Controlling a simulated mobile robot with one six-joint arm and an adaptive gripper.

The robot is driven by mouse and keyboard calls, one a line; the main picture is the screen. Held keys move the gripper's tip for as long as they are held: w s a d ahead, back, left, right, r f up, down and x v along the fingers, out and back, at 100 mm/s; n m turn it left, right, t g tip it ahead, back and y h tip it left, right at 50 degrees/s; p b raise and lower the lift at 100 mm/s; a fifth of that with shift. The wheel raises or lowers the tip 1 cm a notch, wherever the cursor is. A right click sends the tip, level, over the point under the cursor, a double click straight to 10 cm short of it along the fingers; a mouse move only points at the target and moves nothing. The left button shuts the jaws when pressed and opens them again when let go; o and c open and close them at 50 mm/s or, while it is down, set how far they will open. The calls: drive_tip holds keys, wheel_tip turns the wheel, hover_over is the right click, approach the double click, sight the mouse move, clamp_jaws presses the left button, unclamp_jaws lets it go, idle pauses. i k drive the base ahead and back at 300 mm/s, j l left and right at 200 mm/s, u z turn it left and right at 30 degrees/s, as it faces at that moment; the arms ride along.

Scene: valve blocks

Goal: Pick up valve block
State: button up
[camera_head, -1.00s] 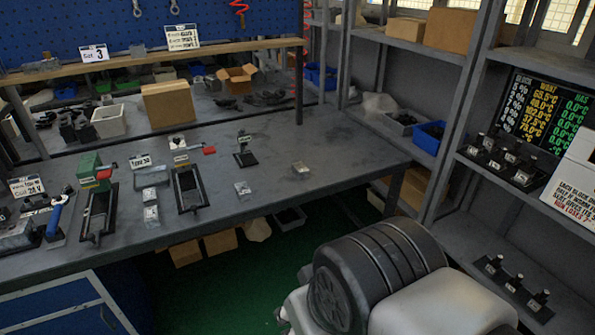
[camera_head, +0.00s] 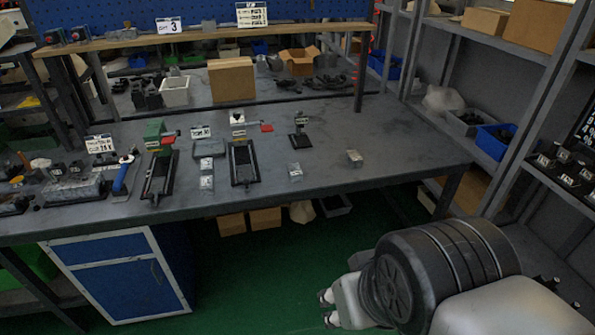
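Small grey metallic blocks stand on the workbench (camera_head: 330,180). One block (camera_head: 295,171) is near the front edge at the middle, one block (camera_head: 354,157) is farther right, and another block (camera_head: 207,181) is left of the black fixture (camera_head: 243,163). I cannot tell which of them is the valve block. My gripper (camera_head: 327,308) shows only as small tips at the lower middle, beyond my arm's dark joint. It is over the green floor, in front of the bench and apart from the blocks. Most of it is hidden, so its opening is unclear.
A green-headed fixture (camera_head: 159,175) and a blue-handled tool (camera_head: 124,174) are on the left of the bench. Labelled dark pieces (camera_head: 563,155) stand on the right shelf. A blue cabinet (camera_head: 120,272) is under the bench.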

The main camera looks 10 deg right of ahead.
sight(355, 159)
drive_tip(key=i+l, duration=0.25)
drive_tip(key=i, duration=0.15)
drive_tip(key=i+l, duration=0.55)
drive_tip(key=i, duration=0.3)
drive_tip(key=k+z, duration=0.05)
